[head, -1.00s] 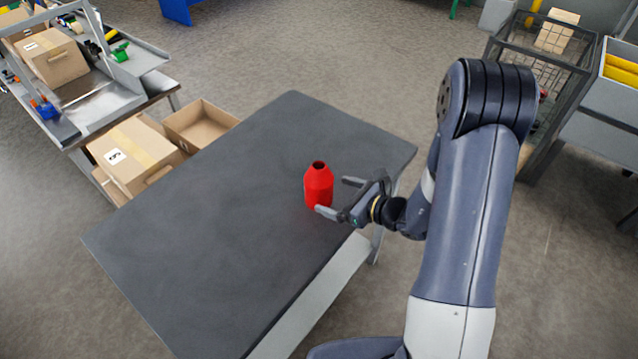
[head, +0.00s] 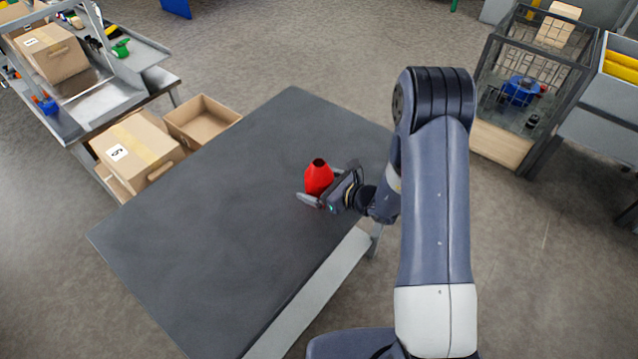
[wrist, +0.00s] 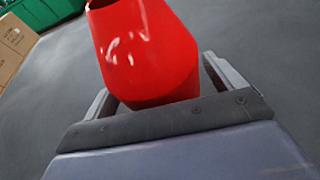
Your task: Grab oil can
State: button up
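The red oil can (head: 318,177) stands upright on the dark grey table (head: 210,230), near its right edge. It has an open, tapered top. My gripper (head: 318,188) reaches in from the right, low over the table, with one finger on the near side of the can. The far finger is mostly hidden behind the can in the head view. In the wrist view the can (wrist: 148,50) fills the space ahead of the palm, and the fingers (wrist: 160,88) stand apart on either side of it. A gap shows at least on the right side.
The rest of the tabletop is bare. Cardboard boxes (head: 138,152) stand beyond its left edge, by a metal workbench (head: 120,90). A wire cage (head: 540,60) with a blue item (head: 520,90) stands at the right.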

jog(key=c, duration=1)
jog(key=shift+c, duration=0.4)
jog(key=shift+r, duration=0.15)
